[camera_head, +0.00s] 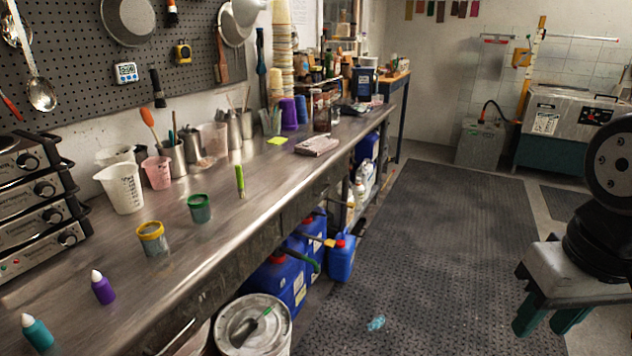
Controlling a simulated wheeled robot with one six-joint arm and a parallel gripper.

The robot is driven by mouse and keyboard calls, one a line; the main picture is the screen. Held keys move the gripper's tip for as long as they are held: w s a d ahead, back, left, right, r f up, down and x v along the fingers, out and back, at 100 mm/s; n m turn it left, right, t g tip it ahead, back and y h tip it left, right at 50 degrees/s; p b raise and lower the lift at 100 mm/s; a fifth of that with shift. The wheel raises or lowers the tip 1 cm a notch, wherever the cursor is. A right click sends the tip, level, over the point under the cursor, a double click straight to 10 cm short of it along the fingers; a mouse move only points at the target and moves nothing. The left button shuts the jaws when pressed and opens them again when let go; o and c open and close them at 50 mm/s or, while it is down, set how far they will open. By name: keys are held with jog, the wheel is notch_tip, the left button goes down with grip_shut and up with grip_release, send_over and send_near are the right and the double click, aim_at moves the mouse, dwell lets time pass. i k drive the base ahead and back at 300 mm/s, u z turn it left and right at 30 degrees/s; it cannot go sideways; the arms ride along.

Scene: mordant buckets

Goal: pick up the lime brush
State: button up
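A slim lime-green brush (240,181) stands upright, or nearly so, on the steel bench near its front edge, right of a green-rimmed jar. Its bristles are too small to make out. A second, dark brush-like tool with a green end (262,320) lies on the lid of a white bucket on the floor. My gripper (548,324) is at the lower right, pointing down over the floor mat, far from the bench. Its two green fingers are apart with nothing seen between them.
The steel bench (205,257) holds a green-rimmed jar (200,208), a yellow-rimmed jar (153,239), a white beaker (121,188) and a purple bottle (103,287). The lidded bucket (283,339) and a blue jug (341,258) stand below its edge. The dark mat (440,240) is mostly clear.

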aim_at(241, 190)
jog(key=z, duration=0.65)
jog(key=i, duration=1.65)
jog(key=u, duration=0.9)
jog(key=i, duration=0.8)
jog(key=u, duration=1.1)
jog(key=i, duration=0.25)
jog(key=u, duration=0.2)
